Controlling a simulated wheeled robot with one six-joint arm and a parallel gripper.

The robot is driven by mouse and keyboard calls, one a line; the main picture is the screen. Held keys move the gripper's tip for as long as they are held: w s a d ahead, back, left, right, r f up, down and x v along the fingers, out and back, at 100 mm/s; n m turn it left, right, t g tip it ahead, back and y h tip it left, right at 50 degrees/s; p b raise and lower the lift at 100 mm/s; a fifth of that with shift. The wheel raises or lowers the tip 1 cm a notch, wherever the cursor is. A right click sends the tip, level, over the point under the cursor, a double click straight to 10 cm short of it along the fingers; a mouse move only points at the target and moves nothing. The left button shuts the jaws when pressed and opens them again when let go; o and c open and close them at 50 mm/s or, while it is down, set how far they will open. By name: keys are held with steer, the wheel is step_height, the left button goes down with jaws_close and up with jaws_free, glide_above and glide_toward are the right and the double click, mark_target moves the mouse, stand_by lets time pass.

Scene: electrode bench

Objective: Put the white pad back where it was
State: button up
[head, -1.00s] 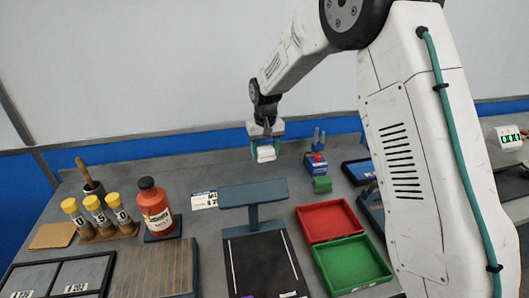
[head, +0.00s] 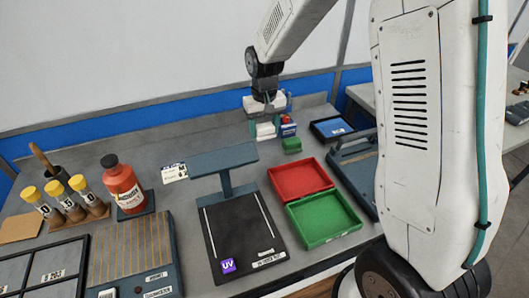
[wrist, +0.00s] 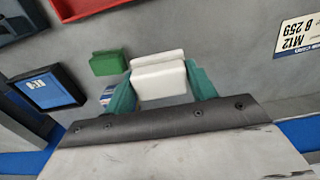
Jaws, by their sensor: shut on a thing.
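My gripper (head: 265,129) is shut on the white pad (head: 265,131) and holds it above the back of the bench. In the wrist view the white pad (wrist: 159,77) sits between the two teal fingers of my gripper (wrist: 161,84). A green block (head: 292,145) stands just right of my gripper in the head view; it also shows in the wrist view (wrist: 108,63). A small blue and red item (head: 288,126) is partly hidden behind my gripper.
A UV lamp stand (head: 222,158) rises over a black base (head: 240,236) in front of my gripper. A red tray (head: 300,178) and green tray (head: 323,218) lie front right. A dark-framed blue panel (head: 331,128) is at right. Bottle (head: 124,187) and yellow-capped vials (head: 66,200) stand left.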

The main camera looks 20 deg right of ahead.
mark_target(264, 156)
step_height(264, 156, down, 8)
steer(key=shift+w+f, duration=0.1)
steer(key=shift+f, duration=0.15)
steer(key=o, duration=1)
steer(key=shift+f, duration=0.15)
steer(key=shift+c, duration=0.2)
